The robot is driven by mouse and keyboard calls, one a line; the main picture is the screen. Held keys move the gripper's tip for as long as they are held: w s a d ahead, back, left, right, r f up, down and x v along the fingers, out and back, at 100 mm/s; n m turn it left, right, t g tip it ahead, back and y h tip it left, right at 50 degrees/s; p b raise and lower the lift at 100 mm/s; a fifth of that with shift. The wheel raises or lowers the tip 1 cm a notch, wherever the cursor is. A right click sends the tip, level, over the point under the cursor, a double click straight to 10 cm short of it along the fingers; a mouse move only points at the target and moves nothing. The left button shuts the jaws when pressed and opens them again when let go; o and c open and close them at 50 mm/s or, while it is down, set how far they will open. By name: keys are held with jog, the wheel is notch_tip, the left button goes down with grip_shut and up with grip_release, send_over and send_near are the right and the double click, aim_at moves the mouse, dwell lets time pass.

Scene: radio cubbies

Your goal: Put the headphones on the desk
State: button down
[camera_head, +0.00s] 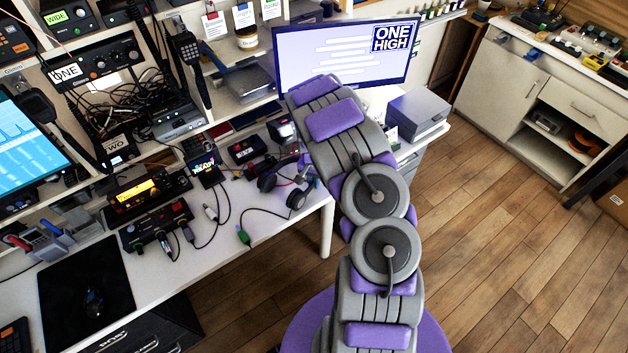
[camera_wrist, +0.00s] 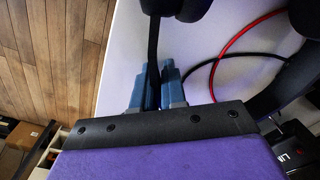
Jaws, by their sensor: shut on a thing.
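The dark headphones (camera_head: 297,199) are at the right part of the white desk (camera_head: 262,222) in the head view, by the desk's front edge. I cannot tell whether they touch the desk or hang just above it. In the wrist view, a thin black band of the headphones (camera_wrist: 153,48) runs between the blue fingers of my gripper (camera_wrist: 155,88), with a dark ear cup at the top. My gripper is shut on this band. In the head view my arm hides most of the gripper.
Cables, a mixer (camera_head: 157,226) and small boxes crowd the desk to the left. A black mat (camera_head: 86,290) lies at the front left. Shelves with radios and a monitor (camera_head: 345,52) stand behind. Wooden floor (camera_head: 500,220) is open on the right. Red and black cables (camera_wrist: 222,50) lie near the fingers.

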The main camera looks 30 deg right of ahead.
jog(key=shift+f, duration=0.3)
jog(key=shift+s+a+f, duration=0.2)
jog(key=shift+s+f, duration=0.2)
jog(key=c, duration=1.3)
grip_release()
jog(key=shift+s+f, duration=0.1)
jog(key=shift+o, duration=0.8)
jog(key=shift+a, duration=0.1)
jog(key=shift+o, duration=0.2)
jog(key=shift+r, duration=0.4)
notch_tip(320, 180, up, 23)
jog(key=p, duration=0.6)
jog(key=shift+w+d+f, duration=0.2)
jog(key=shift+w, duration=0.1)
